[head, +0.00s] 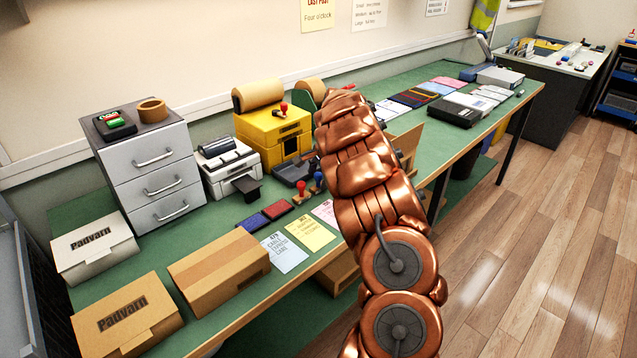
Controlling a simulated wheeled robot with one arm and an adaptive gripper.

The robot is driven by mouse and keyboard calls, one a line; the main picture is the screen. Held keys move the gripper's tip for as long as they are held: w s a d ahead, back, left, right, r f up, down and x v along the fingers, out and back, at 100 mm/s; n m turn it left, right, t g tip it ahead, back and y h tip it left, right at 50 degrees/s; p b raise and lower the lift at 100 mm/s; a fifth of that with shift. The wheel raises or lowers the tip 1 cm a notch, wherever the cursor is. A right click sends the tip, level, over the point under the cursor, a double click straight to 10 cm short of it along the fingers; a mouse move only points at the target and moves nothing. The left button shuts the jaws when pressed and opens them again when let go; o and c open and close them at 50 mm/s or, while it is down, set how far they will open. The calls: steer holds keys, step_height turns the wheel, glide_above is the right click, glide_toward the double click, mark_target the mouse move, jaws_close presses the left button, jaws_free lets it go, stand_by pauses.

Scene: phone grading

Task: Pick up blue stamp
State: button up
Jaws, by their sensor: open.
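A blue stamp (318,181) with a knob-like handle stands upright on the green table (215,208), close to the left side of my copper arm in the head view. A red stamp (300,191) stands just left of it. My arm rises from the bottom of the picture and reaches over the table to the right of the blue stamp. My gripper cannot be made out; the arm's own links hide its end. Nothing is seen touching the blue stamp.
A blue ink pad (252,222) and a red ink pad (278,209) lie in front of the stamps. Paper cards (311,233), a cardboard box (219,265), a printer (228,163) and a yellow machine (270,130) surround them. Another red stamp (284,108) sits on the yellow machine.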

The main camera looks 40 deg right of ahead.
steer(key=shift+f, duration=0.2)
steer(key=shift+c, duration=0.2)
jaws_close()
